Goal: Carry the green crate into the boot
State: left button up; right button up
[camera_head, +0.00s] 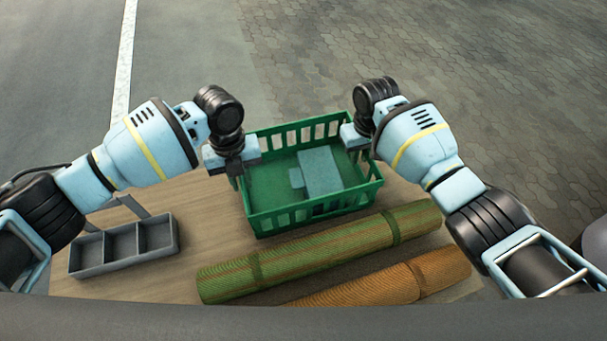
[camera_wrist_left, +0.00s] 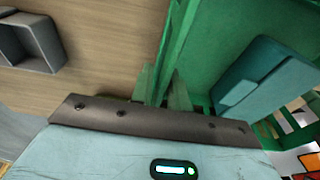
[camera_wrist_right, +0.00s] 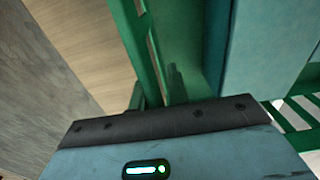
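The green crate (camera_head: 262,222), open-topped with slatted walls, sits over the wooden board in the middle of the head view. A pale blue-teal box lies inside it. My left gripper (camera_head: 236,180) is at the crate's left wall; in the left wrist view its fingers (camera_wrist_left: 164,88) lie on both sides of the green wall (camera_wrist_left: 176,40). My right gripper (camera_head: 356,152) is at the right wall; in the right wrist view its fingers (camera_wrist_right: 155,88) straddle that wall (camera_wrist_right: 138,40). Both look shut on the rim. I cannot tell whether the crate's bottom touches the board.
The wooden board (camera_head: 200,215) also bears a grey divided tray (camera_head: 122,247) at left. A green rolled mat (camera_head: 325,250) and an orange rolled mat (camera_head: 385,287) lie close in front of the crate. A dark edge crosses the bottom. Open paving lies beyond.

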pick_arm(q)
grip_shut()
pick_arm(e)
grip_shut()
pick_arm(q)
jog(key=shift+r, duration=0.1)
pick_arm(e)
jog(key=shift+r, duration=0.1)
